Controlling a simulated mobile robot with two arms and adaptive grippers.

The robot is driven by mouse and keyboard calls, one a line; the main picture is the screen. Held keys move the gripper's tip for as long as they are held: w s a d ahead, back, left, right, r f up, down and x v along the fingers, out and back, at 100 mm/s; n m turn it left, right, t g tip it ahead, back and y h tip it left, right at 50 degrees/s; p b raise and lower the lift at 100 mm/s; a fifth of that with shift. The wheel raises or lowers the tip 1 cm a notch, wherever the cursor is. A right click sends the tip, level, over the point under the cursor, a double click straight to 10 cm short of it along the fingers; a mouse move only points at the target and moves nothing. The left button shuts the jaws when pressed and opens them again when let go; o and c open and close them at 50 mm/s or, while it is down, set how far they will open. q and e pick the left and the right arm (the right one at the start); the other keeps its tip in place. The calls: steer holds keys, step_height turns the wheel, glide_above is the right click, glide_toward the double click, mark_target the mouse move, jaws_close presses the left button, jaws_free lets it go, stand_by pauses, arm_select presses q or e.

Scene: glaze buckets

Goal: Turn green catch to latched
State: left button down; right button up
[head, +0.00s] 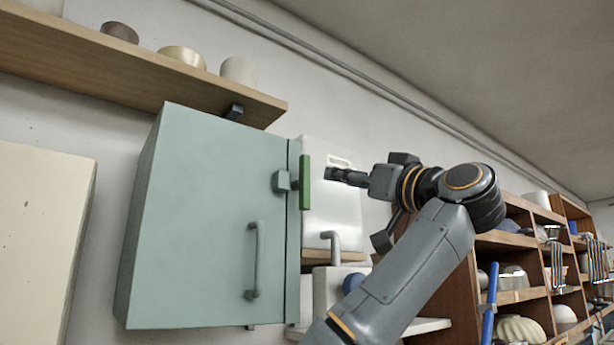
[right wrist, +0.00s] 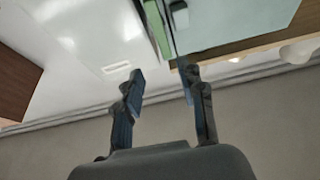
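The green catch (head: 305,182) is a narrow upright bar at the right edge of a pale green cabinet (head: 200,220). It sits beside a small grey block (head: 281,181) on the door. My right gripper (head: 332,175) is just right of the catch and apart from it. In the right wrist view the two fingers of my right gripper (right wrist: 163,76) are spread with nothing between them. The catch (right wrist: 158,28) shows there beyond the fingertips, roughly in line with the gap. The cabinet door looks closed. My left gripper is not in view.
The door has a grey handle (head: 254,260). A white container (head: 333,200) stands behind the catch, on the right. A wooden shelf (head: 130,68) with bowls runs above the cabinet. Brown shelving (head: 515,240) with dishes stands to the right.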

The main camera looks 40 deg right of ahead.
mark_target(308, 167)
steer(key=p+x, duration=0.1)
steer(key=x, duration=0.1)
steer(key=p+x, duration=0.2)
steer(key=x, duration=0.1)
steer(key=a+r+p+x, duration=0.1)
steer(key=p+x, duration=0.1)
steer(key=shift+w+r, duration=0.2)
steer(key=p+x, duration=0.3)
steer(key=x, duration=0.1)
steer(key=shift+w+d+f, duration=0.1)
steer(key=shift+d+f, duration=0.05)
steer(key=shift+d, duration=0.15)
steer(key=shift+w, duration=0.25)
steer(key=shift+w+a+p, duration=0.1)
steer(key=shift+w+p, duration=0.25)
steer(key=shift+w, duration=0.1)
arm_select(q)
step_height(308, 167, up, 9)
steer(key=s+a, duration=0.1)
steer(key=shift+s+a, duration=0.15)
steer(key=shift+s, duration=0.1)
arm_select(e)
jaws_close()
